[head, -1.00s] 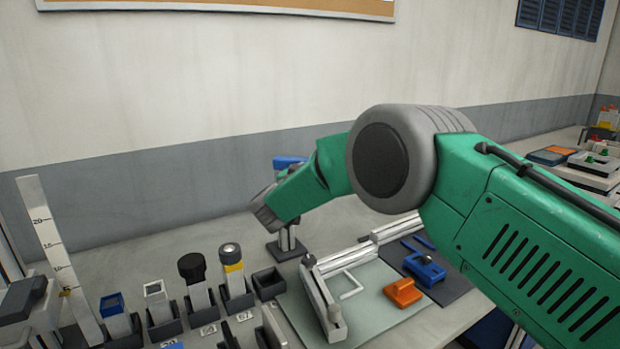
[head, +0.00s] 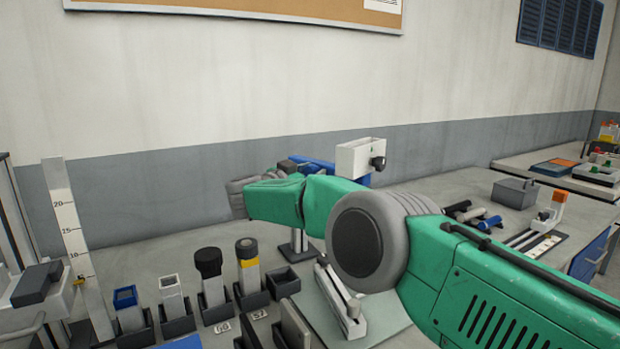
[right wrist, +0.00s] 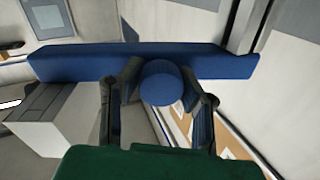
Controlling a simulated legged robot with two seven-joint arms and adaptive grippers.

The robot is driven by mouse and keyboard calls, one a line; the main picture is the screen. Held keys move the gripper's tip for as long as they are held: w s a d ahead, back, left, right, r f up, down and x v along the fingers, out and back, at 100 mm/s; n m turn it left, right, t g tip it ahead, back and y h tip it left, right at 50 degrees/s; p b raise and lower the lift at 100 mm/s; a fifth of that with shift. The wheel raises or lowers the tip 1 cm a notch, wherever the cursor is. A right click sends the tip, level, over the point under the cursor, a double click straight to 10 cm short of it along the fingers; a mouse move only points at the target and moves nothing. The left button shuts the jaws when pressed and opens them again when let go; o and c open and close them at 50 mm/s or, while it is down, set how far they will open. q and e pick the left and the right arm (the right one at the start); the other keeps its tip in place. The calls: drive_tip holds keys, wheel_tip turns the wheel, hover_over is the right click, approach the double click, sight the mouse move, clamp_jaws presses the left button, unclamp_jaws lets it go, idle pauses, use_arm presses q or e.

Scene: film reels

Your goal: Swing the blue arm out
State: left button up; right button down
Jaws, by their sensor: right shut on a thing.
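The blue arm (head: 322,167) shows in the head view as a blue bar behind my green right arm, above a metal post (head: 298,243). A white box (head: 358,158) with a dark knob is at its right end. In the right wrist view the blue arm (right wrist: 80,62) spans the picture, with a round blue knob (right wrist: 160,83) in front of it. My right gripper (right wrist: 160,90) has a dark finger on each side of this knob and is shut on it. In the head view my forearm hides most of the gripper. My left gripper is not in view.
Several grey holders with upright pieces (head: 210,280) stand at the front left, beside a white scale (head: 75,250). A pale mat (head: 385,318) with a white clamp (head: 340,300) lies below my arm. A second bench with small parts (head: 480,180) is at the right.

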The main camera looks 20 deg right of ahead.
drive_tip(key=shift+a, duration=0.1)
idle(0.5)
drive_tip(key=c, duration=1.1)
unclamp_jaws()
drive_tip(key=shift+w, duration=0.1)
drive_tip(key=v, duration=1.2)
drive_tip(key=shift+a, duration=0.2)
drive_tip(key=shift+w+f, duration=0.15)
